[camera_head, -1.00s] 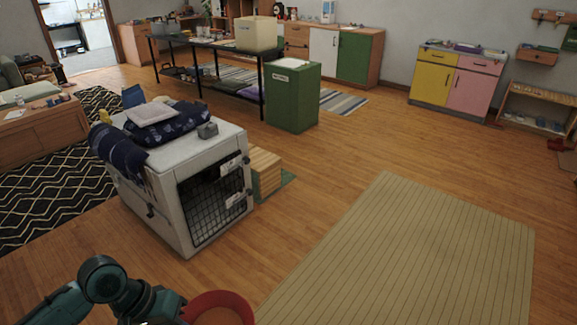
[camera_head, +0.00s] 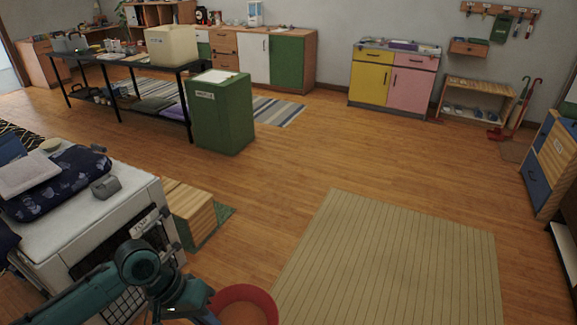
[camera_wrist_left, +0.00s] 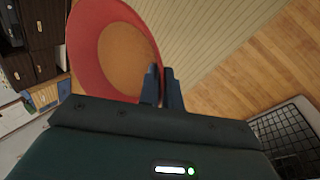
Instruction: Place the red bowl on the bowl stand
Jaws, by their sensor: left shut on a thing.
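The red bowl (camera_head: 246,305) is at the bottom of the head view, held by its rim in my left gripper (camera_head: 210,308). In the left wrist view the bowl (camera_wrist_left: 112,48) shows its red wall and orange-brown inside. The two dark fingers of my left gripper (camera_wrist_left: 163,85) are at its rim, and the bowl is clear of the floor. I cannot make out a bowl stand in these views. My right gripper is not in view.
A white pet crate (camera_head: 110,225) stands close at the left with folded cloth on top. A wooden box (camera_head: 190,212) is beside it. A green cabinet (camera_head: 222,115) and a black table (camera_head: 125,68) stand farther back. A beige striped mat (camera_head: 390,260) and open wood floor lie ahead and right.

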